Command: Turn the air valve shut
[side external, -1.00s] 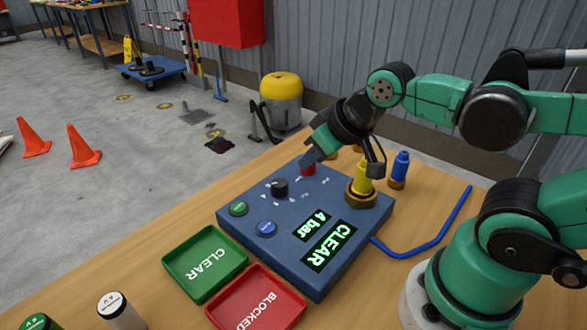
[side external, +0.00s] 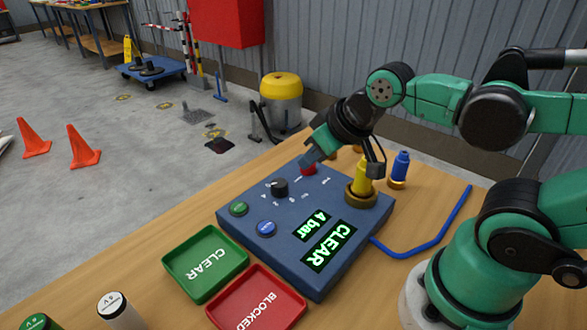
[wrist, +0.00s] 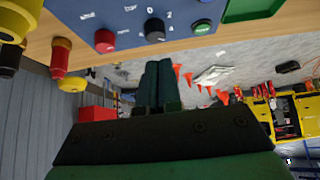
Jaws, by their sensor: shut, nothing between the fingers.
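A blue control panel (side external: 262,203) lies on the wooden bench. A red knob (side external: 309,169), perhaps the air valve, is at its far edge; it also shows in the wrist view (wrist: 104,42). A black dial (side external: 280,188) with numbers around it is left of the red knob. The panel display (side external: 330,243) reads "4 bar" and "CLEAR". My gripper (side external: 310,159) is shut and empty, its fingertips close by the red knob and partly covering it.
Green (side external: 239,209) and blue (side external: 266,228) buttons sit on the panel. A yellow fitting (side external: 363,181) on a brass base stands at its right, with a blue fitting (side external: 400,166) behind. A green CLEAR tray (side external: 186,278) and a red BLOCKED tray (side external: 243,310) lie in front.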

